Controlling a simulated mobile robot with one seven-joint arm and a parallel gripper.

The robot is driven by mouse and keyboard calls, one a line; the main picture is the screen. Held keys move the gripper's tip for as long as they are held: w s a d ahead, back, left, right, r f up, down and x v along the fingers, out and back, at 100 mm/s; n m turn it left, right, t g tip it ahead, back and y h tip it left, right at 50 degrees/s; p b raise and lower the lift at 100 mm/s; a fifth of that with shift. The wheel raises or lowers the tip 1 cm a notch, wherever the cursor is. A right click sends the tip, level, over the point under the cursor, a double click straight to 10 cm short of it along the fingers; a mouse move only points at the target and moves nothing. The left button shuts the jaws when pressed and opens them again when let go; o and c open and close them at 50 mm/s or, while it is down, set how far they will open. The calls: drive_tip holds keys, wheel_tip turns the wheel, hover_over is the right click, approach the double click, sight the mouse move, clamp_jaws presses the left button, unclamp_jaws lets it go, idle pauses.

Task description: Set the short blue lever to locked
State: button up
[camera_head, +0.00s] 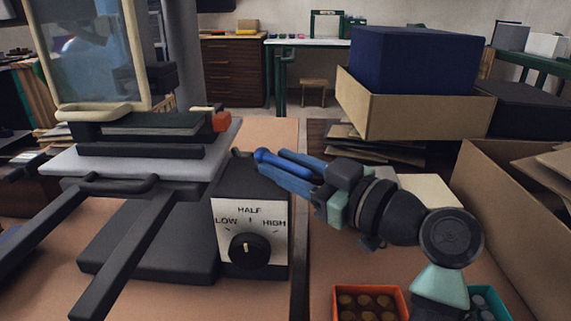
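A short bright blue piece with a rounded end (262,155), which looks like the blue lever, shows at the top of the dark housing (250,185) of the press-like machine. My gripper (272,160) reaches in from the right, its darker blue fingers angled up and left. The fingertips are at the blue piece, one finger on each side of it in the picture. I cannot tell whether they touch it or how far apart they are. The fingers hide the lever's base, and I see no locked marking.
The machine's front has a dial (246,250) marked LOW, HALF and HIGH, pointing near HALF. A raised framed screen (90,55) stands at left. A cardboard box (410,112) holds a dark blue block at the back right. An orange tray (370,291) sits at front.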

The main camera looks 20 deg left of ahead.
drive_tip(key=shift+o, duration=0.8)
drive_tip(key=p+v, duration=0.2)
drive_tip(key=v, duration=1.1)
drive_tip(key=shift+p, duration=0.3)
drive_tip(key=shift+w+a, duration=0.1)
